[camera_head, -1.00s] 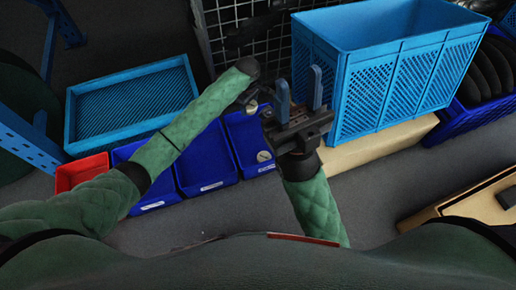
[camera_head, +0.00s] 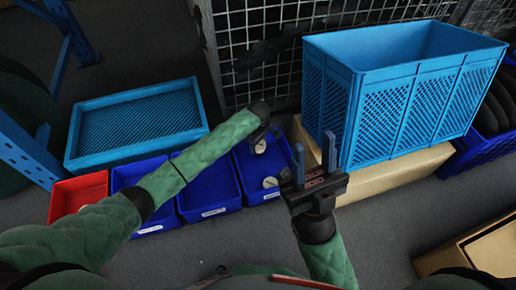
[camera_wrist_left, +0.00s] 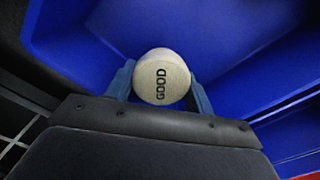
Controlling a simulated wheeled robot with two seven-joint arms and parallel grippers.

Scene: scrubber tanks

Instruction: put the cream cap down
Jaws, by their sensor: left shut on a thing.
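In the head view the cap (camera_head: 260,146) shows at the far part of the rightmost small blue bin (camera_head: 240,181), below my left gripper. Blue bin walls surround the cap in the left wrist view; whether it touches the bin floor I cannot tell. A second pale round piece (camera_head: 270,183) lies near the front of that bin. My right gripper (camera_head: 314,158) is open and empty, fingers upward, right of the bin.
More small blue bins (camera_head: 208,189) and a red bin (camera_head: 78,194) stand in a row to the left. A light blue tray (camera_head: 135,122) lies behind them. A large blue crate (camera_head: 400,90) stands on a cardboard box (camera_head: 405,172) at right. Wire mesh (camera_head: 265,45) rises behind.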

